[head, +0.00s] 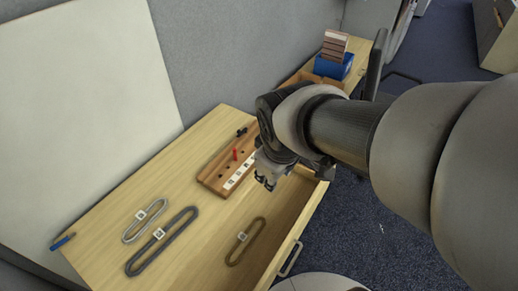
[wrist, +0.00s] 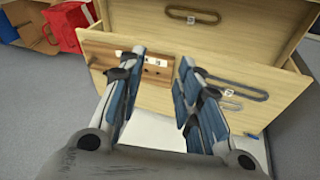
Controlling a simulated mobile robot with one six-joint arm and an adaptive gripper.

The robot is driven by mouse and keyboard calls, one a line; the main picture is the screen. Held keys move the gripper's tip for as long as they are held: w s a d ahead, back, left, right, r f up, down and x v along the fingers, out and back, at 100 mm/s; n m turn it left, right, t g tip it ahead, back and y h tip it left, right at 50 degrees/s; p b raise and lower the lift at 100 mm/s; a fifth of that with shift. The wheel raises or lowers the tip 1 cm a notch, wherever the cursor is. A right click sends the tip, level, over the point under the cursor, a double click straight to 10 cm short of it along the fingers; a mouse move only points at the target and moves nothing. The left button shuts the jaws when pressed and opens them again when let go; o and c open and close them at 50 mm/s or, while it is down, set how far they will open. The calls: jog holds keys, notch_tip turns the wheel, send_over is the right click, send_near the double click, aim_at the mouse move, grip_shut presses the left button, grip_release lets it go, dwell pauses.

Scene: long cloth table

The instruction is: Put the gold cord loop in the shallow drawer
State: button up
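The gold cord loop (head: 245,241), a flat brownish oval with a white tag, appears to lie on the floor of the open shallow drawer (head: 290,258). It also shows in the wrist view (wrist: 218,22) near the top. The drawer is pulled out from the table, with its handle on the outer front. My gripper (head: 265,184) is above the table near the drawer's far end, apart from the loop. In the wrist view my gripper (wrist: 161,57) has its two fingers spread with nothing between them.
A light grey loop (head: 131,236) and a dark grey loop (head: 143,265) lie on the tabletop, each with a white tag. A wooden rack (head: 212,178) with a red peg (head: 235,153) stands beyond them. A blue bin (head: 333,66) holding blocks is farther back. A blue pen-like item (head: 62,241) lies at left.

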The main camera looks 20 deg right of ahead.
jog(key=s+a+r+m, duration=0.1)
jog(key=s+r+m, duration=0.1)
jog(key=s, duration=0.3)
jog(key=s+a+r+m+y, duration=0.1)
jog(key=s+a+r+m, duration=0.1)
jog(key=s, duration=0.3)
jog(key=shift+s+m+t, duration=0.3)
jog(key=shift+s+m, duration=0.1)
jog(key=shift+m, duration=0.3)
jog(key=shift+r, duration=0.1)
